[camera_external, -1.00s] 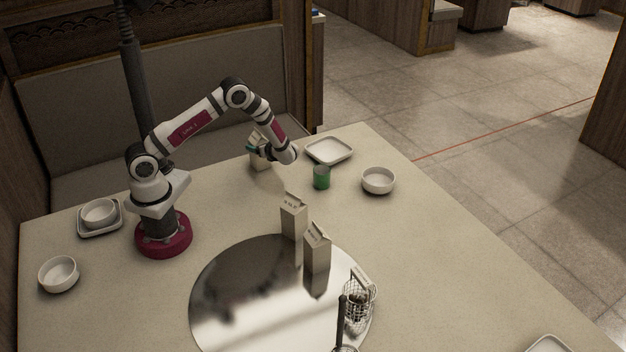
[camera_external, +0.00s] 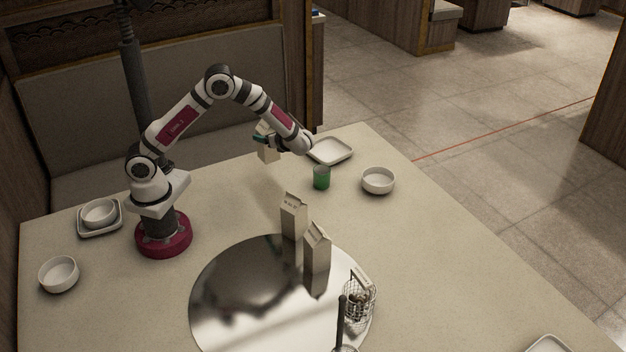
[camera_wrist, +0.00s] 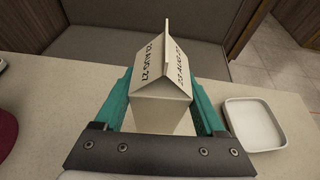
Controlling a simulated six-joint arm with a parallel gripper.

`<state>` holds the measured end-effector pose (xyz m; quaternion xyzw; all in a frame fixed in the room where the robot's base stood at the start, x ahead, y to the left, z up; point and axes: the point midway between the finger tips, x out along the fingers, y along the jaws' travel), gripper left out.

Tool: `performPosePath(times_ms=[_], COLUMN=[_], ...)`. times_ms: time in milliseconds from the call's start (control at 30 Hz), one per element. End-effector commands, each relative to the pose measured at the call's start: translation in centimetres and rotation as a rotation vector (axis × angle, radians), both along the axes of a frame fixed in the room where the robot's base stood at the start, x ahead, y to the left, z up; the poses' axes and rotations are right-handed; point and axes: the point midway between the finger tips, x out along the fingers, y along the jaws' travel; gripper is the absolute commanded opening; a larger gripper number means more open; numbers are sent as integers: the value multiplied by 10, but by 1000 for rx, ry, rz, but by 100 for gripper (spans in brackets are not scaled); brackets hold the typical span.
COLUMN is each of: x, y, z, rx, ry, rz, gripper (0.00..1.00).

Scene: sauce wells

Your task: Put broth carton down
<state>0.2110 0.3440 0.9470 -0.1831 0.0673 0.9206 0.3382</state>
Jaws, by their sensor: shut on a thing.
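A cream broth carton (camera_wrist: 160,85) with a gabled top and printed dates stands upright between the teal fingers of my gripper (camera_wrist: 160,112) in the wrist view. The fingers are shut on its two sides. In the external view my gripper (camera_external: 268,141) and the held carton (camera_external: 267,155) are near the far edge of the table, left of a white square plate. The arm hides part of the carton there, and I cannot tell whether its base touches the table. Two similar cartons, one (camera_external: 293,216) behind the other (camera_external: 317,251), stand upright at the steel turntable's far edge.
A white square plate (camera_external: 331,150) lies right of my gripper and also shows in the wrist view (camera_wrist: 254,124). A green cup (camera_external: 321,177) and a white bowl (camera_external: 378,181) stand nearby. The turntable (camera_external: 240,295) bears a wire basket (camera_external: 360,303). Table left of the cup is clear.

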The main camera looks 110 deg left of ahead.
Motion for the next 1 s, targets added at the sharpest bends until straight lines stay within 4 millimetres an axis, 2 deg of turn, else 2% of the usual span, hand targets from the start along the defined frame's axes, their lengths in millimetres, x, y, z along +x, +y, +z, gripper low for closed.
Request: performPosePath(times_ms=[133, 200, 267, 433, 600, 700, 1000], x=[5, 9, 17, 43, 53, 54, 54], y=[-5, -11, -19, -59, -95, -101, -101], z=[4, 7, 9, 8, -2, -21, -82], rx=[0, 1, 1, -3, -3, -5, -4], ry=[1, 1, 0, 3, 2, 7, 6], rz=[-11, -71, -176, -570, -827, -871, -872], gripper=[0, 0, 0, 0, 0, 0, 0])
